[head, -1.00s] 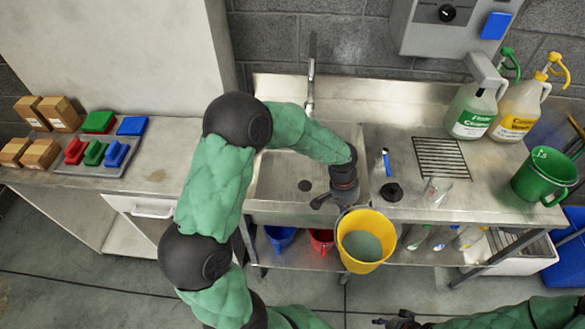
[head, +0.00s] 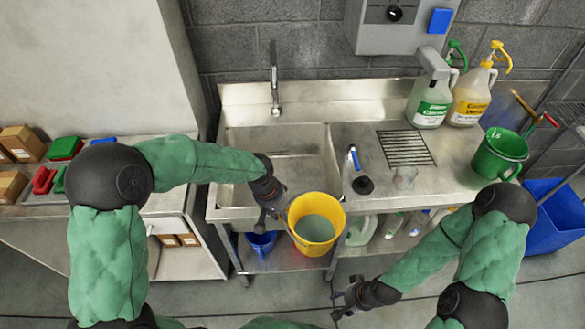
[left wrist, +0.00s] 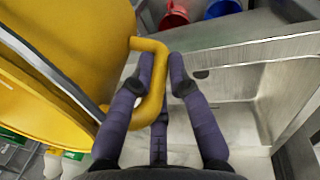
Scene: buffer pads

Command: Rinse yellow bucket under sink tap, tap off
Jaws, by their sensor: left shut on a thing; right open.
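The yellow bucket (head: 316,226) is upright, just in front of the sink's front edge, with dull grey-green contents or bottom showing inside. My left gripper (head: 276,212) is shut on its side handle. In the left wrist view the gripper fingers (left wrist: 162,80) close around the yellow handle (left wrist: 150,45), with the bucket wall (left wrist: 75,35) at the left. The sink basin (head: 290,168) lies behind the bucket and looks empty. The tap (head: 274,88) rises at the back of the sink; no water stream shows. My right gripper (head: 345,298) is open and empty, low in front of the counter.
A blue bucket (head: 261,244) sits on the lower shelf. Coloured blocks lie left.

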